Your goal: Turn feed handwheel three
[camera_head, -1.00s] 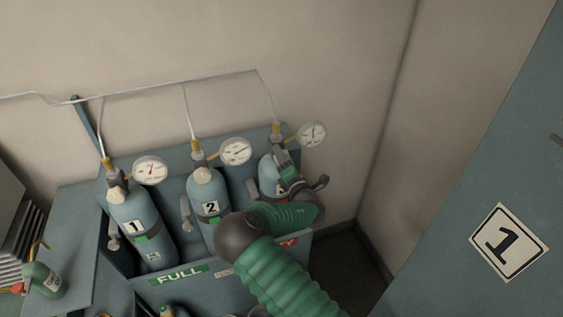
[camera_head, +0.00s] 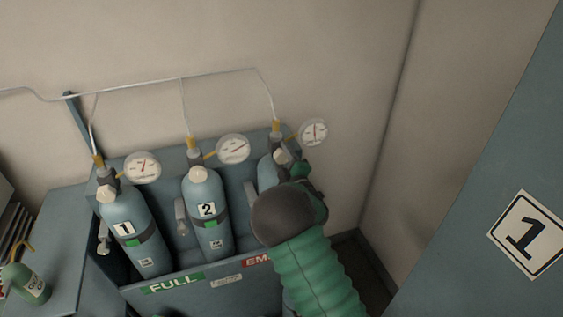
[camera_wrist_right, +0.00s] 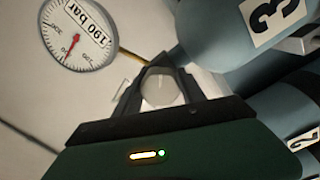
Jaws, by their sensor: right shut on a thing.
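Cylinder three (camera_head: 266,174) is the right-hand blue cylinder in the rack, partly hidden by my right arm. Its label 3 shows in the right wrist view (camera_wrist_right: 272,14). Feed handwheel three (camera_wrist_right: 160,88) is a pale round knob at that cylinder's neck. My right gripper (camera_wrist_right: 160,82) is shut on it, with one dark finger on each side. In the head view my right gripper (camera_head: 292,166) is at the neck of cylinder three, and my own wrist hides much of it. Gauge three (camera_head: 314,132) has a red needle; close up it bears "190 bar" (camera_wrist_right: 86,20). My left gripper is not in view.
Cylinders one (camera_head: 133,232) and two (camera_head: 208,212) stand to the left, each with a gauge. A thin pipe (camera_head: 180,78) runs along the wall above. The rack front carries a FULL sign (camera_head: 172,283). A blue panel marked 1 (camera_head: 480,215) is at the right.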

